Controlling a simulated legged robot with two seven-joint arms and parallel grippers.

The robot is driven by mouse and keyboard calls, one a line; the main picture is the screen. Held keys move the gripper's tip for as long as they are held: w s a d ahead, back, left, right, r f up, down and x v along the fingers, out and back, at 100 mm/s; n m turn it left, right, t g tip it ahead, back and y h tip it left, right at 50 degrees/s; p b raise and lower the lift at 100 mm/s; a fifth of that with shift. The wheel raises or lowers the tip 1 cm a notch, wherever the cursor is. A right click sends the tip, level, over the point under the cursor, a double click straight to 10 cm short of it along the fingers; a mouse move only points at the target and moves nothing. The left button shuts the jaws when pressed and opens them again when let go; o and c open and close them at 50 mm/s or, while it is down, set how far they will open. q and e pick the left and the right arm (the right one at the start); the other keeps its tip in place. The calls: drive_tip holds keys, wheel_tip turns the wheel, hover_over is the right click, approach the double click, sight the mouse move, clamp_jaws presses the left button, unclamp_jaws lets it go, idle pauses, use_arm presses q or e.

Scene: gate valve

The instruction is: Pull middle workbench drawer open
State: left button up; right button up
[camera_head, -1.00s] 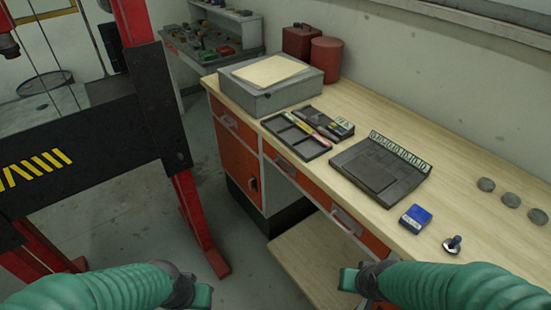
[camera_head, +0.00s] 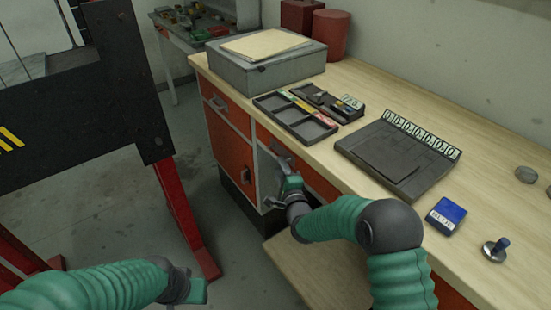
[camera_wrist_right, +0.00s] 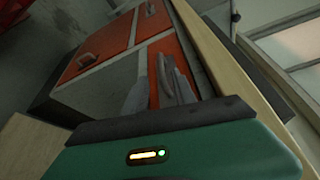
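The workbench's middle drawer (camera_head: 318,181) has an orange front and looks shut, flush under the bench top. My right gripper (camera_head: 282,160) is at the left part of this front, where it covers the handle in the head view. In the right wrist view the orange middle drawer front (camera_wrist_right: 154,67) shows ahead, with a grey handle (camera_wrist_right: 166,72) on it. The two grey fingers of the right gripper (camera_wrist_right: 160,92) stand apart beside the handle; I cannot tell whether they touch it. My left gripper (camera_head: 190,290) is low at left, away from the bench; its fingers are unclear.
The bench top (camera_head: 385,95) holds a grey box (camera_head: 265,72), a divided tray (camera_head: 298,122), a dark panel (camera_head: 385,160) and a blue box (camera_head: 445,215). An orange cabinet (camera_head: 228,150) stands left of the drawer. A red-legged frame (camera_head: 180,210) stands further left.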

sight(274, 156)
drive_tip(key=x, duration=0.6)
drive_tip(key=shift+w+a+b, duration=0.1)
drive_tip(key=shift+a+b, duration=0.15)
drive_tip(key=shift+b, duration=0.05)
drive_tip(key=shift+w+r, duration=0.15)
drive_tip(key=shift+w, duration=0.1)
drive_tip(key=c, duration=0.7)
clamp_jaws()
drive_tip(key=shift+s+f, duration=0.1)
drive_tip(key=shift+f, duration=0.15)
